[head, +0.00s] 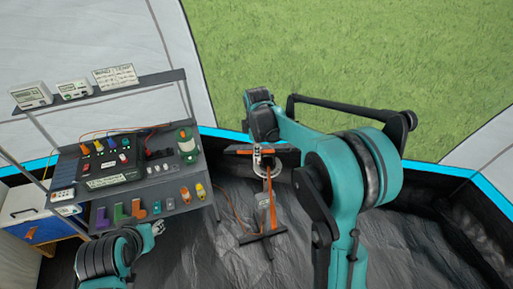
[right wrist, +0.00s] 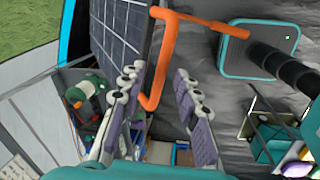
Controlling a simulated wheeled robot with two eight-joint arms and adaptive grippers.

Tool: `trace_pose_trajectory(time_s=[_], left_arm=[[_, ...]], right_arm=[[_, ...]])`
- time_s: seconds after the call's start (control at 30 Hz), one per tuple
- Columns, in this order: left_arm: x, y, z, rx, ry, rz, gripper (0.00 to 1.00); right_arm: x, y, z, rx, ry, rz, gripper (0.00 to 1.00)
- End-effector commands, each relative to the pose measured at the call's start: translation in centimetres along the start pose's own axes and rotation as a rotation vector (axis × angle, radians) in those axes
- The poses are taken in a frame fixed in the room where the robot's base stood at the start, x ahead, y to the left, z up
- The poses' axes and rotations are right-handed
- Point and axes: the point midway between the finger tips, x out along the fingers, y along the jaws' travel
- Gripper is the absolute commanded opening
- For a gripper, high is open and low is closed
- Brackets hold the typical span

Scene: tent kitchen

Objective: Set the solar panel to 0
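The solar panel (head: 240,151) stands on an orange and black post in the head view, with its face hardly visible from above. In the right wrist view, its dark gridded face (right wrist: 122,30) is at the upper left, with an orange handle (right wrist: 163,60) along its edge. My right gripper (right wrist: 158,82) is open, its fingers on either side of the handle's lower end; contact is unclear. In the head view, this gripper (head: 264,158) is at the panel's top. My left gripper (head: 156,230) is low beside the shelf, its fingers too small to read. I see no angle reading.
A grey shelf unit (head: 150,183) at the left holds a control box (head: 110,160), coloured plugs and meters. An orange cable (head: 225,200) runs towards the panel stand. The dark tent floor (head: 190,255) is clear in front. Grass (head: 350,50) lies beyond the blue tent edge.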

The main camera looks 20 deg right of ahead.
Motion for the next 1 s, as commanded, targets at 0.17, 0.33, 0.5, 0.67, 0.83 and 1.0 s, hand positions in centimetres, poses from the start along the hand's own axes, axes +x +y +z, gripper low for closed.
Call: trace_pose_trajectory(time_s=[0.17, 0.33, 0.5, 0.67, 0.83, 1.0], left_arm=[[-0.1, 0.0, 0.0, 0.0, 0.0, 0.0, 0.4], [0.0, 0.0, 0.0, 0.0, 0.0, 0.0, 0.4], [0.0, 0.0, 0.0, 0.0, 0.0, 0.0, 0.4], [0.0, 0.0, 0.0, 0.0, 0.0, 0.0, 0.4], [0.2, 0.0, 0.1, 0.0, 0.0, 0.0, 0.4], [1.1, 0.0, 0.8, 0.0, 0.0, 0.0, 0.4]], right_arm=[[1.1, 0.0, 0.0, 0.001, 0.0, 0.0, 0.32], [1.1, 0.0, 0.0, 0.001, 0.0, 0.0, 0.32], [1.1, 0.0, 0.0, 0.001, 0.0, 0.0, 0.03], [1.1, 0.0, 0.0, 0.001, 0.0, 0.0, 0.0], [1.2, -0.3, 0.0, 0.001, 0.0, 0.009, 0.0], [2.1, -1.5, 0.0, 0.001, -0.001, 0.054, 0.0]])
